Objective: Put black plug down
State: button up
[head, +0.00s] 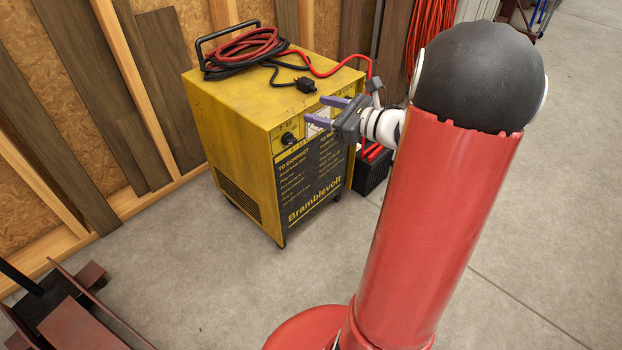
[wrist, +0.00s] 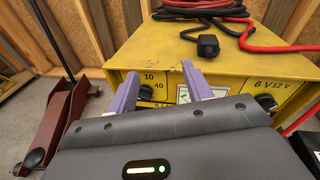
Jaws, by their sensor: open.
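The black plug (head: 306,85) lies on the top of the yellow charger cabinet (head: 232,104), near its front edge, with its black cable running back to the coil. It also shows in the wrist view (wrist: 208,46), clear of my fingers. My gripper (head: 314,111) is open and empty in front of the cabinet's front panel, near the top edge. Its two purple fingers also show in the wrist view (wrist: 160,88), apart, pointing toward the cabinet. The gripper does not touch the plug.
Coiled red and black cables (head: 238,55) lie on the cabinet top by a black handle. Wood boards (head: 160,60) lean on the wall behind. A dark red floor jack (head: 75,315) stands at lower left. A black box (head: 374,172) sits beside the cabinet. The concrete floor in front is free.

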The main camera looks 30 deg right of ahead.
jog(key=s+a+n+g, duration=0.5)
jog(key=s+a+n, duration=0.15)
jog(key=a, duration=0.25)
jog(key=s+a+n+g, duration=0.45)
jog(key=a+n, duration=0.25)
jog(key=a, duration=0.2)
jog(key=s+d+n+h, duration=0.2)
jog(key=s+n+h, duration=0.6)
jog(key=s+n, duration=0.4)
jog(key=shift+s+r+n+t, duration=0.2)
jog(key=shift+r+n+t, duration=0.2)
jog(key=shift+n, duration=0.95)
jog(key=shift+d, duration=0.1)
